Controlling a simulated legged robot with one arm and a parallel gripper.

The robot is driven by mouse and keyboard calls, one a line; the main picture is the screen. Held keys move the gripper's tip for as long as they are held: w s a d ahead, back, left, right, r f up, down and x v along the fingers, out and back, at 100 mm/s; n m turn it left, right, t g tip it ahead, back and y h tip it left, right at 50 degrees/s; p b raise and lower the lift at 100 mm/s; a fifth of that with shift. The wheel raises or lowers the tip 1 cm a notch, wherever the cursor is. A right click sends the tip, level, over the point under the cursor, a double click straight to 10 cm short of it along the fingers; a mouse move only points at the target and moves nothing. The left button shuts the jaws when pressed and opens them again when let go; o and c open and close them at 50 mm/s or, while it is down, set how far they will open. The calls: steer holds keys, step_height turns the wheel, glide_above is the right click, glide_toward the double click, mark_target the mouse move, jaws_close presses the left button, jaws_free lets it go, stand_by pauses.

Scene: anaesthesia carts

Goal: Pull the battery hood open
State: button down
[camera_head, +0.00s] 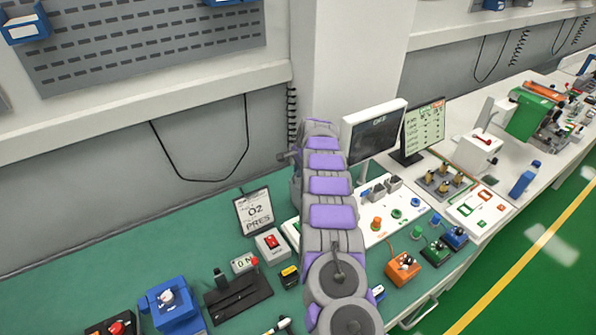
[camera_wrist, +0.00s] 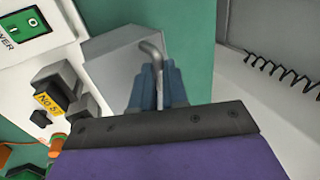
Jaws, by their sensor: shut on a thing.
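In the wrist view a grey box-like hood (camera_wrist: 115,55) stands beside a white panel. A bent metal handle (camera_wrist: 151,48) comes off it. My gripper (camera_wrist: 157,82) has its blue-grey fingers closed around the handle's straight part. The lower part of the hood is hidden behind my gripper's dark bar and purple body. In the head view my purple and grey arm reaches over the bench and hides the hood and the gripper's fingertips.
The white panel has a green switch (camera_wrist: 36,29) and a black part labelled No 5 (camera_wrist: 50,98). In the head view a monitor (camera_head: 373,132) stands right of my arm. An O2 PRES sign (camera_head: 256,212) and a red-switch box (camera_head: 272,243) stand left. A coiled cable (camera_wrist: 285,72) hangs at right.

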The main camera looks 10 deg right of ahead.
steer(key=shift+s+d+r+t+b, duration=0.15)
steer(key=shift+s+d+r+t, duration=0.05)
steer(key=shift+r, duration=0.15)
steer(key=shift+s+d+r+t+b, duration=0.15)
steer(key=shift+r+t, duration=0.05)
steer(key=shift+r, duration=0.1)
steer(key=shift+s+d+r+t+y+b, duration=0.15)
steer(key=shift+s+d+t+y+b, duration=0.1)
steer(key=shift+s, duration=0.2)
steer(key=shift+s+d+r+t+y+b, duration=0.15)
steer(key=shift+s+t, duration=0.1)
steer(key=shift+s, duration=0.2)
steer(key=shift+s+d+r+t+p, duration=0.15)
steer(key=shift+s+r+p, duration=0.05)
steer(key=shift+s, duration=0.35)
steer(key=shift+s+d+r+t+p, duration=0.15)
steer(key=shift+s, duration=0.4)
steer(key=shift+s+d+f, duration=0.1)
steer(key=shift+s, duration=0.25)
steer(key=shift+s+f, duration=0.1)
